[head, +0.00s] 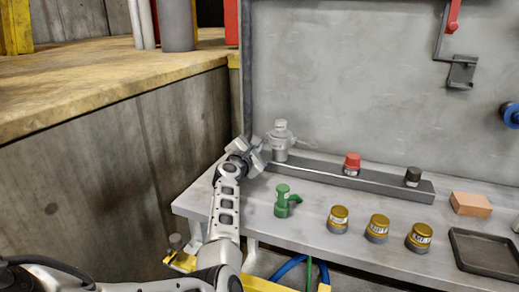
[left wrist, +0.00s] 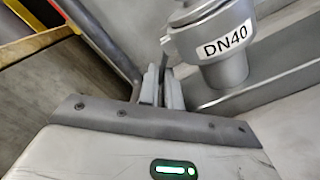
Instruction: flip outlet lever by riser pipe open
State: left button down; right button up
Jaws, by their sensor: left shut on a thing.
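A grey valve body (head: 281,141) stands at the left end of a raised grey rail on the bench. In the left wrist view the valve body (left wrist: 222,52) carries a "DN40" label. My left gripper (head: 262,152) is just left of the valve. In the left wrist view its two fingers (left wrist: 163,86) are close together, shut on a thin dark piece that I take for the outlet lever. The fingers hide most of that lever, so its angle cannot be told. A dark upright post (head: 246,70) stands behind the gripper; I cannot tell whether it is the riser pipe. My right gripper is not in view.
A red-capped fitting (head: 351,164) and a black-capped one (head: 412,177) sit on the rail (head: 385,184). A green valve (head: 284,200), several yellow-capped fittings (head: 377,228), an orange block (head: 470,204) and a dark tray (head: 485,270) are on the bench. A concrete wall (head: 110,160) rises at left.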

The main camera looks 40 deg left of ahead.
pick_arm(q)
jog(key=m, duration=0.1)
jog(key=r+m, duration=0.1)
jog(key=m, duration=0.1)
jog(key=a+m, duration=0.1)
jog(key=shift+s+r+m, duration=0.15)
jog(key=shift+r+m, duration=0.1)
jog(key=shift+m, duration=0.05)
jog(key=shift+r+m, duration=0.3)
jog(key=shift+m, duration=0.7)
jog(key=shift+r+m, duration=0.3)
jog(key=shift+m, duration=0.7)
jog(key=c, duration=1.9)
grip_release()
jog(key=shift+s, duration=0.1)
